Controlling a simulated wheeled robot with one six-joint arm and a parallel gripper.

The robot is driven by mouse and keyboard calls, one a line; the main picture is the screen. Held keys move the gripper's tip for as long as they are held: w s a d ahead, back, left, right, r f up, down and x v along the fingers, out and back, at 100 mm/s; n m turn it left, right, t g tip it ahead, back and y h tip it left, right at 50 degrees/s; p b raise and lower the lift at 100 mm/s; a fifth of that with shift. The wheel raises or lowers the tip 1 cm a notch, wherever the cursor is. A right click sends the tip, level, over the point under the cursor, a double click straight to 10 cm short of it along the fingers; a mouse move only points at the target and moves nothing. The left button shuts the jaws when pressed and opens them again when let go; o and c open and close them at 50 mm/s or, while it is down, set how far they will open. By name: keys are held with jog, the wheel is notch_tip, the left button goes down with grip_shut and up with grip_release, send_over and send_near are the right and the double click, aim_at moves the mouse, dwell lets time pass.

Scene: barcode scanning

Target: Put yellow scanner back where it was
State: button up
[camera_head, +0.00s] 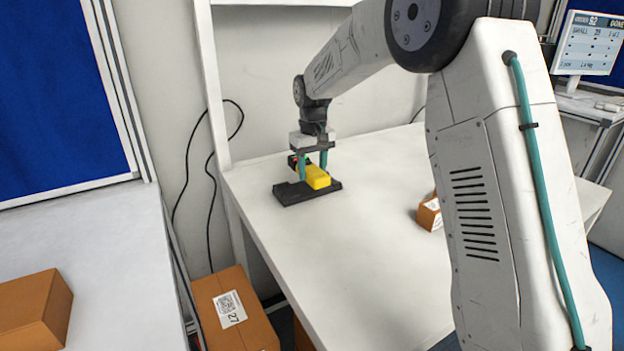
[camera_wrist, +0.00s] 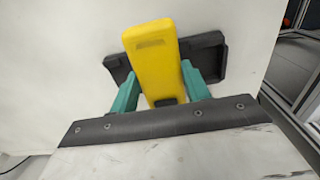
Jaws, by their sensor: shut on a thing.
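The yellow scanner (camera_head: 317,177) is at the far left part of the white table, between the teal fingers of my gripper (camera_head: 312,166). A flat black holder (camera_head: 297,193) lies on the table under the scanner. In the wrist view, the yellow scanner (camera_wrist: 155,62) lies across the black holder (camera_wrist: 207,57), with holder parts showing on both sides. My gripper (camera_wrist: 165,88) is shut on the scanner there. I cannot tell whether the scanner's underside touches the holder.
A small brown box (camera_head: 430,212) stands on the white table (camera_head: 350,255) to the right, partly hidden by my arm. A labelled carton (camera_head: 232,312) is below the table's left edge. Another box (camera_head: 32,308) sits on the left table. A monitor (camera_head: 588,43) stands at the back right.

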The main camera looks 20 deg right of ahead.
aim_at(312, 169)
jog(key=shift+w+f, duration=0.15)
jog(key=shift+f, duration=1.6)
jog(key=o, duration=0.9)
jog(key=shift+f, duration=0.15)
jog(key=shift+c, duration=0.2)
